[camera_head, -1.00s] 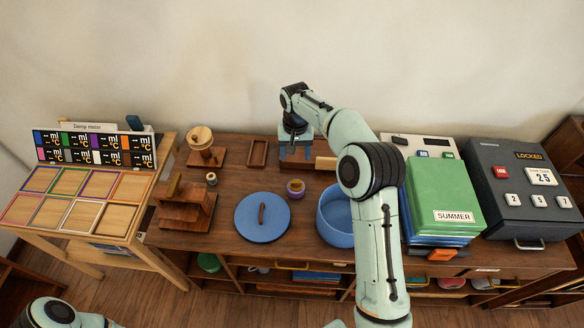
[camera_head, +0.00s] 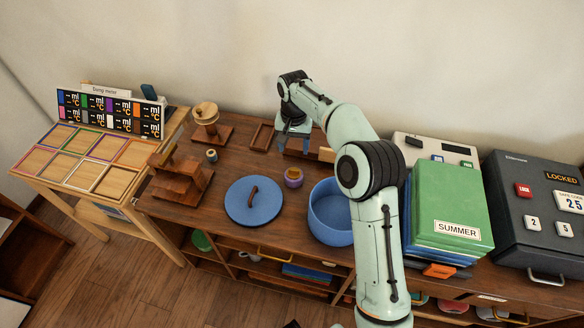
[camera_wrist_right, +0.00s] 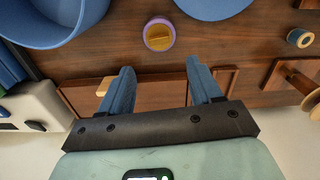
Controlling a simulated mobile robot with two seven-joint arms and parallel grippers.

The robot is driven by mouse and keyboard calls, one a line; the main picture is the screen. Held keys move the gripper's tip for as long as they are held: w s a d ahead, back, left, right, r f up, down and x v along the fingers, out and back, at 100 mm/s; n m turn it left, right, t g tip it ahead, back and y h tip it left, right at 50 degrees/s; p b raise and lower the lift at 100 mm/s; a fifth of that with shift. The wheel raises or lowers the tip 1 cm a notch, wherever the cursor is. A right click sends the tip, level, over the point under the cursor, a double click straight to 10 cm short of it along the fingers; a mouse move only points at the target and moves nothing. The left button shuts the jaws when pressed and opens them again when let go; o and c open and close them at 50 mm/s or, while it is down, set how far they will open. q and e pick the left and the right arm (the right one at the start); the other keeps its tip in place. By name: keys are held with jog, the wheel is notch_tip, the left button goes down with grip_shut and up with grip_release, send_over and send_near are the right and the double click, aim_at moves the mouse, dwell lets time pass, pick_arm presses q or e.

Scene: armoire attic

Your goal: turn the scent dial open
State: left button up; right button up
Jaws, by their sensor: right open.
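No part is clearly marked as the scent dial. A small round purple-rimmed piece with a wooden top (camera_head: 293,177) sits on the wooden cabinet top; it also shows in the right wrist view (camera_wrist_right: 159,34). A wooden stand with a round disc (camera_head: 206,114) is at the back left. My right gripper (camera_head: 294,139) points down near the back of the cabinet top, behind the purple-rimmed piece. In the right wrist view its blue fingers (camera_wrist_right: 160,68) are apart with nothing between them. My left gripper is out of view.
A blue lid (camera_head: 254,205) and a blue pot (camera_head: 329,213) stand in front. Shallow wooden trays (camera_head: 262,136) lie by the gripper. A green box (camera_head: 446,201) on blue ones and a dark locked case (camera_head: 548,222) are at right. A sample table (camera_head: 92,178) is at left.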

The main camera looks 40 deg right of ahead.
aim_at(294, 170)
notch_tip(294, 170, down, 10)
jog(key=shift+f+b, duration=0.25)
jog(key=shift+b, duration=0.2)
